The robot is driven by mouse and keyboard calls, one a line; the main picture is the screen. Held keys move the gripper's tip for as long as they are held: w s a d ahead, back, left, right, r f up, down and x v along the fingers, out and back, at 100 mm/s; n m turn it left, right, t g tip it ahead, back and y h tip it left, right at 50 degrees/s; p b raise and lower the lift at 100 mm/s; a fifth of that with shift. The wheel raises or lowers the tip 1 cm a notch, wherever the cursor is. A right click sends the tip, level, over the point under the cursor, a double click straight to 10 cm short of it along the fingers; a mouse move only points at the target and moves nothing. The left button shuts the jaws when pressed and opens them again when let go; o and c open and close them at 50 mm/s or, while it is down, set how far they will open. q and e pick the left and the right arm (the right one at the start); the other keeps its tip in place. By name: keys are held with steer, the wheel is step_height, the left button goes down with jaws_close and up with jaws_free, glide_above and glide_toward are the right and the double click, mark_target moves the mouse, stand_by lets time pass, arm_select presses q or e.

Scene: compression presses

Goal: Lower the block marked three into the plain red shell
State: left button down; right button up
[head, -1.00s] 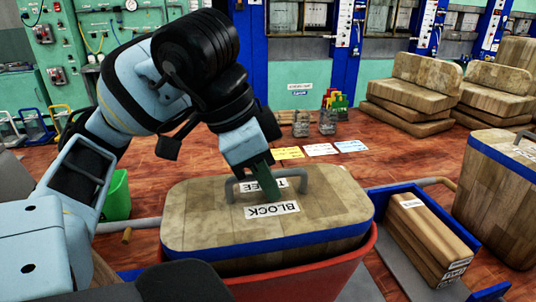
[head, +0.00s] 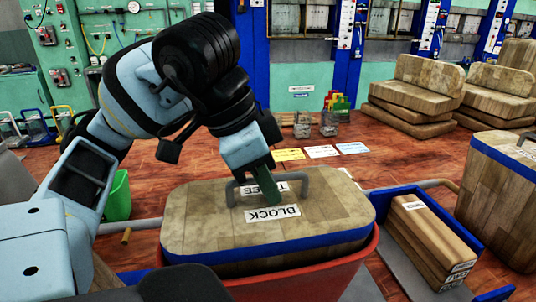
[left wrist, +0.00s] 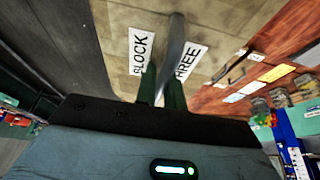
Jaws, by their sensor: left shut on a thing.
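The wooden block marked three (head: 330,208) has a blue band, a top handle (head: 301,182) and BLOCK and THREE labels; its top also shows in the left wrist view (left wrist: 120,75). My left gripper (head: 264,188) is shut on the handle from above, and its green fingers straddle the bar in the wrist view (left wrist: 162,88). The block's lower part is inside the red shell (head: 345,268). The blue band stands above the shell's near rim. How deep the block sits is hidden by the shell wall. My right gripper is not in view.
A blue tray (head: 478,226) with a labelled wooden piece (head: 430,240) stands right of the shell. Another banded block (head: 500,195) is at the far right. A green bin (head: 118,197) is at the left. Coloured cards (head: 322,151) lie on the floor behind.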

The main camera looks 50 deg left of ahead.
arm_select(q)
steer(key=shift+f, duration=0.15)
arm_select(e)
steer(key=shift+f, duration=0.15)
